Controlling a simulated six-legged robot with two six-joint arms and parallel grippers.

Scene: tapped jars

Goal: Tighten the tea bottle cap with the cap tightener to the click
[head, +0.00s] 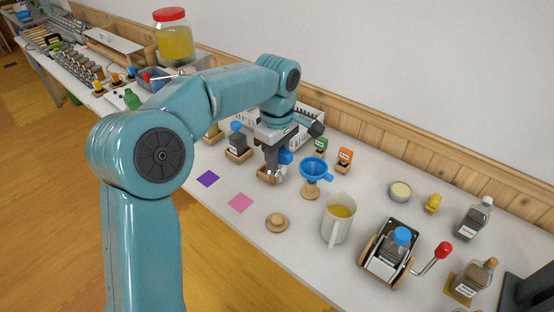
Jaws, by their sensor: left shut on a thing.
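My left gripper (274,168) reaches down over the middle of the table, shut on a grey tool with a blue part (286,157), which looks like the cap tightener. The fingers and arm hide much of it. A small wooden stand (265,178) is right below; I cannot tell whether the tool touches it. A bottle with a blue cap (402,236), seemingly the tea bottle, sits in a wood-and-metal clamp (368,250) at the front right. The clamp has a red-knobbed lever (444,250). The left gripper is well away from this bottle. My right gripper is not in view.
Green (320,146) and orange (345,155) tagged items stand behind. A corked bottle (474,279) is at right.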

